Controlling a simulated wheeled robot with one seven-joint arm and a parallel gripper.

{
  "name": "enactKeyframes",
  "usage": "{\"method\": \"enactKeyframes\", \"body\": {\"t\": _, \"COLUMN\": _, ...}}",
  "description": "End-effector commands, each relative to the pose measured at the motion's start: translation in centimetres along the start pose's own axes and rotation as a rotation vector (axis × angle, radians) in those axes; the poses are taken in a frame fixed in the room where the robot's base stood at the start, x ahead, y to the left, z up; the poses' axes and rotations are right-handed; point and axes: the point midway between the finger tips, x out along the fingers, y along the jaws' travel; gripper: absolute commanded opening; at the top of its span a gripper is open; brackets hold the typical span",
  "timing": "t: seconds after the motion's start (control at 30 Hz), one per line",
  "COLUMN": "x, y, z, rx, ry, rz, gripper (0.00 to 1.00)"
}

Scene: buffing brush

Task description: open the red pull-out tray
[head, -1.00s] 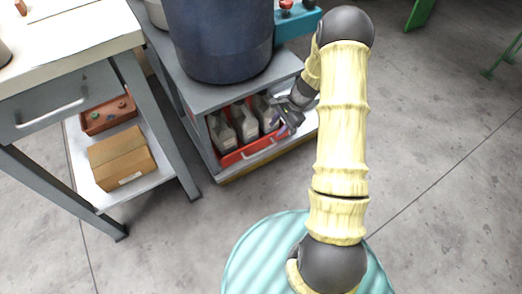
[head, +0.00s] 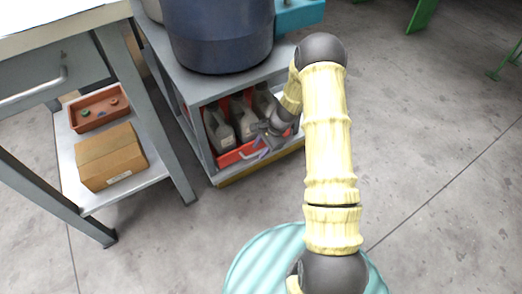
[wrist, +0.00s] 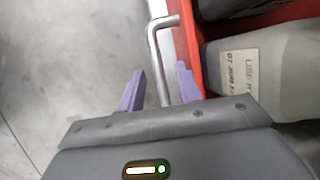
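The red pull-out tray (head: 230,158) sits on the lower shelf of the grey cart and holds several grey bottles (head: 243,118). It looks pushed in. In the wrist view its red front edge (wrist: 191,35) runs along the right side, beside the metal bar handle (wrist: 154,45). My gripper (head: 262,146) is at the tray's front in the head view. In the wrist view my gripper (wrist: 160,68) is open, with one purple finger on each side of the handle bar. Gaps show between the bar and both fingers. The gripper hides part of the tray in the head view.
A big blue drum (head: 217,40) stands on the cart top (head: 195,88). A workbench to the left has a lower shelf (head: 72,150) with a cardboard box (head: 110,157) and a brown bin (head: 98,108). The floor in front of the cart is clear.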

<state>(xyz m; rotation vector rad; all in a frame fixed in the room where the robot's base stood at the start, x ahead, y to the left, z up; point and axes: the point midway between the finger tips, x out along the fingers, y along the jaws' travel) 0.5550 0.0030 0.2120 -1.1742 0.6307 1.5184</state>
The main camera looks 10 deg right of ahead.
Motion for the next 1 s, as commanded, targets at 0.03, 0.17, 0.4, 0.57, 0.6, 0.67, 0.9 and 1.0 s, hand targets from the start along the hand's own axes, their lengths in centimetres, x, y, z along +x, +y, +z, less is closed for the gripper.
{"method": "enactKeyframes", "body": {"t": 0.03, "x": 0.0, "y": 0.0, "z": 0.0, "rx": 0.000, "ry": 0.000, "rz": 0.000, "gripper": 0.34}}
{"method": "enactKeyframes", "body": {"t": 0.17, "x": 0.0, "y": 0.0, "z": 0.0, "rx": 0.000, "ry": 0.000, "rz": 0.000, "gripper": 0.34}}
{"method": "enactKeyframes", "body": {"t": 0.4, "x": -0.1, "y": 0.0, "z": 0.0, "rx": 0.000, "ry": 0.000, "rz": 0.000, "gripper": 0.00}}
{"method": "enactKeyframes", "body": {"t": 0.57, "x": -0.1, "y": 0.0, "z": 0.0, "rx": 0.000, "ry": 0.000, "rz": -0.001, "gripper": 0.00}}
{"method": "enactKeyframes", "body": {"t": 0.6, "x": -0.1, "y": 0.0, "z": 0.0, "rx": 0.000, "ry": 0.000, "rz": -0.001, "gripper": 0.00}}
{"method": "enactKeyframes", "body": {"t": 0.67, "x": -0.1, "y": 0.0, "z": 0.0, "rx": 0.000, "ry": 0.000, "rz": -0.001, "gripper": 0.00}}
{"method": "enactKeyframes", "body": {"t": 0.9, "x": -0.4, "y": 0.6, "z": -0.2, "rx": 0.004, "ry": -0.001, "rz": 0.000, "gripper": 0.00}}
{"method": "enactKeyframes", "body": {"t": 1.0, "x": -0.6, "y": 1.2, "z": -0.4, "rx": 0.008, "ry": -0.002, "rz": 0.000, "gripper": 0.00}}
